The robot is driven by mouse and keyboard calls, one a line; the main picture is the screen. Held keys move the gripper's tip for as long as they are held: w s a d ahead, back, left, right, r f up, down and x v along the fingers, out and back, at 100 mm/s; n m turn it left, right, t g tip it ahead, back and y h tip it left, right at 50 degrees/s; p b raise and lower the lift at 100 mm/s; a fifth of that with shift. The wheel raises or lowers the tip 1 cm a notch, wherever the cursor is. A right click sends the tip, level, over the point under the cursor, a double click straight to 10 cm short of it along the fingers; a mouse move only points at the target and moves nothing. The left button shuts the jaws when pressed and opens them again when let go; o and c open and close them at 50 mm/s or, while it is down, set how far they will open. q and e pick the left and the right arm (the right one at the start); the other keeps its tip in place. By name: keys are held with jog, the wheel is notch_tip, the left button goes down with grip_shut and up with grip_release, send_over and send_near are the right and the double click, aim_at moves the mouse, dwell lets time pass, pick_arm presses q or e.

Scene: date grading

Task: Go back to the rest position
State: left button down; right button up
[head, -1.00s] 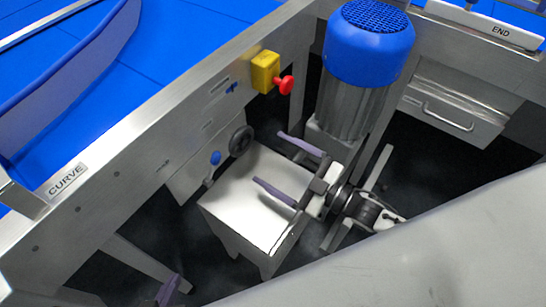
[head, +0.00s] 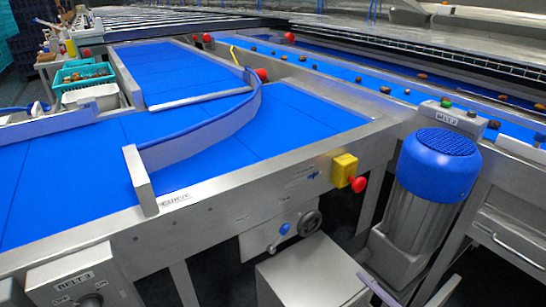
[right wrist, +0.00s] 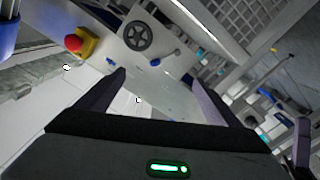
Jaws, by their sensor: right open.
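My right gripper (right wrist: 155,85) is open in the right wrist view, with its two dark purple fingers apart and nothing between them. In the head view only a purple finger of it (head: 378,290) shows at the bottom edge, beside the white-topped stand (head: 308,268). The rest of that gripper is cut off by the frame. My left gripper does not show clearly in either view.
A blue-capped motor (head: 438,185) stands right of the stand. A yellow box with a red button (head: 345,170) and a handwheel (head: 310,222) stick out from the steel conveyor frame. The near blue belt (head: 80,170) is empty; dates lie on the far belt (head: 345,72).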

pick_arm(q)
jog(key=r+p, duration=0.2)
jog(key=p, duration=0.1)
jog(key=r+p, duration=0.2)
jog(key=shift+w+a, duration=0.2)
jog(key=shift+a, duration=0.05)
pick_arm(e)
jog(key=s+f+m+g+h, duration=0.3)
jog(key=s+m, duration=0.2)
jog(key=s, duration=0.3)
jog(key=s+a+f+m+g+h, duration=0.1)
jog(key=s+f+m+g+h, duration=0.2)
jog(key=s, duration=0.5)
jog(key=shift+f+m+h, duration=0.4)
jog(key=shift+m+h, duration=0.3)
jog(key=shift+m, duration=0.5)
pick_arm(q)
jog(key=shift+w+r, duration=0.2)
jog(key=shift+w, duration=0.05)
